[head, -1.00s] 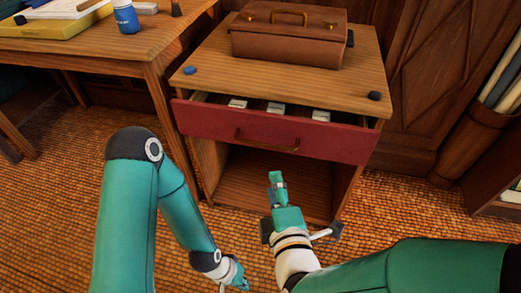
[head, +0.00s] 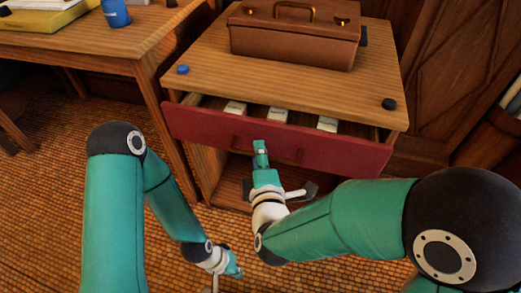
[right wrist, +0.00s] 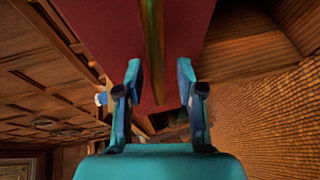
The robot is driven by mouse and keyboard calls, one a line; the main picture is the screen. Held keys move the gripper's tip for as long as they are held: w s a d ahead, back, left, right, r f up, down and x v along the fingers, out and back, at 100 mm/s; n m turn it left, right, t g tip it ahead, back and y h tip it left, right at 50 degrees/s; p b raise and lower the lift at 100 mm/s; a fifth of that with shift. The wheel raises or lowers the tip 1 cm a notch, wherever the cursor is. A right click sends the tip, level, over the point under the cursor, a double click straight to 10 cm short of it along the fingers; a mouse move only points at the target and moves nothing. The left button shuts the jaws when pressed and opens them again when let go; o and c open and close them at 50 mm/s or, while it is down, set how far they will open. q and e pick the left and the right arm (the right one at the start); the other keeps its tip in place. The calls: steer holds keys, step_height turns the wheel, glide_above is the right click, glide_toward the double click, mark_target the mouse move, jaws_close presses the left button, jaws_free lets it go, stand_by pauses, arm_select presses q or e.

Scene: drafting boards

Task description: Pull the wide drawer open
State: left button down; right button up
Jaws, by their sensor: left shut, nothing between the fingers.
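The wide drawer (head: 345,155) has a dark red front and is partly open under the cabinet's wooden top. Several small pale boxes (head: 278,115) lie inside it. My right gripper (head: 260,148) is at the middle of the drawer front, hiding part of the brown handle (head: 299,155). In the right wrist view the right gripper (right wrist: 160,75) has its fingers apart, with the handle (right wrist: 153,35) running as a bar between them in the picture; I cannot tell whether it lies within their reach. My left gripper (head: 237,271) is shut and empty, low over the floor.
A brown case (head: 295,42) stands on the cabinet top (head: 200,62), with a blue knob-like piece (head: 183,69) and a black one (head: 389,104) near its front corners. A desk (head: 90,45) with a blue bottle (head: 116,12) is at left.

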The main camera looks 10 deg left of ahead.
arm_select(q)
steer(key=shift+a, duration=0.1)
arm_select(e)
steer(key=shift+w+d, duration=0.1)
steer(key=c, duration=0.7)
jaws_close()
